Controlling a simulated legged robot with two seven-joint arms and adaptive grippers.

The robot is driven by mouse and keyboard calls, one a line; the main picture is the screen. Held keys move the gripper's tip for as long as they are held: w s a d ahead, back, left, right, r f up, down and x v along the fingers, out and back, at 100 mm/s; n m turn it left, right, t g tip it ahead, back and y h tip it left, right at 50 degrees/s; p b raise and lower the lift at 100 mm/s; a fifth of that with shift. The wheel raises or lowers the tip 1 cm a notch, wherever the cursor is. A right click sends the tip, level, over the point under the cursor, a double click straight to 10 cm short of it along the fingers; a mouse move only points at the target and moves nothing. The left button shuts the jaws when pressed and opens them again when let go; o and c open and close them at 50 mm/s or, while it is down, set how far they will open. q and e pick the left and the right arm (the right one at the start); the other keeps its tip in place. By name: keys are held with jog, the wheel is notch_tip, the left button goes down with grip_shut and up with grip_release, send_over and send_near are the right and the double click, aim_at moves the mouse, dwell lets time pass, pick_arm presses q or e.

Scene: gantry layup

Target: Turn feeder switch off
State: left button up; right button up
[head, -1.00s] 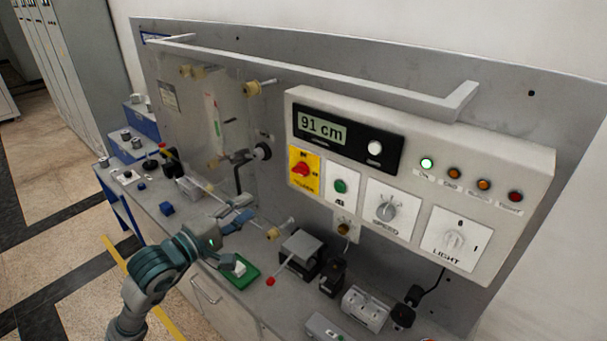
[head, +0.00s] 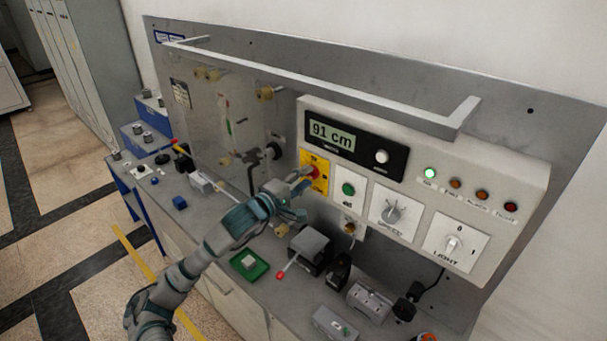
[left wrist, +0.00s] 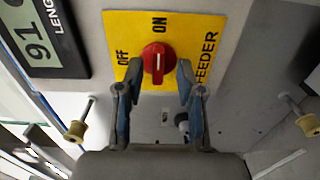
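The feeder switch (head: 314,172) is a red round knob on a yellow plate (left wrist: 196,32) at the left end of the control panel. In the left wrist view the knob (left wrist: 157,56) has its white line upright, towards ON; OFF is printed to the left. My left gripper (head: 304,187) is at the plate. In the left wrist view my left gripper (left wrist: 159,72) is open, with one blue-grey finger on each side of the knob's lower part. Gaps seem to show between fingers and knob; contact is not clear. My right gripper is not in view.
The panel carries a 91 cm display (head: 332,135), a green button (head: 348,189), a speed dial (head: 392,215), a light switch (head: 453,244) and a lit green lamp (head: 431,172). A grey rail (head: 330,85) juts out above. A green tray (head: 249,265) lies on the bench below.

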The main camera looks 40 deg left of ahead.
pick_arm(q)
jog(key=shift+w, duration=0.2)
grip_shut()
jog(key=shift+f, duration=0.15)
